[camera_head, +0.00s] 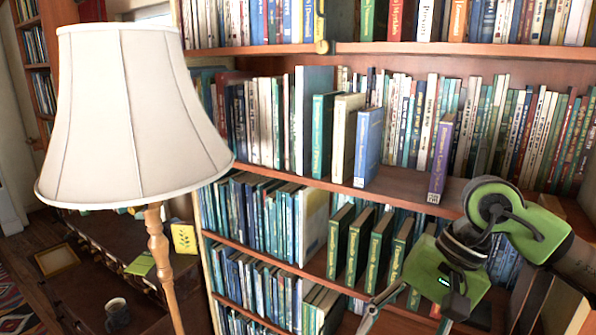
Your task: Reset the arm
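My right arm comes in from the right in the head view, with green and black links in front of the bookcase. My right gripper (405,322) is low in the picture, before the lower shelves. One grey finger reaches out to the lower left, well apart from the other side, so it looks open. I see nothing between the fingers, though the bottom edge of the picture cuts them close. My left arm and gripper are not in view.
A wooden bookcase (405,185) with rows of books fills the middle and right. A blue book (368,147) and a purple book (441,160) stand forward on the middle shelf. A lamp (130,110) stands at left, near a mug (117,314).

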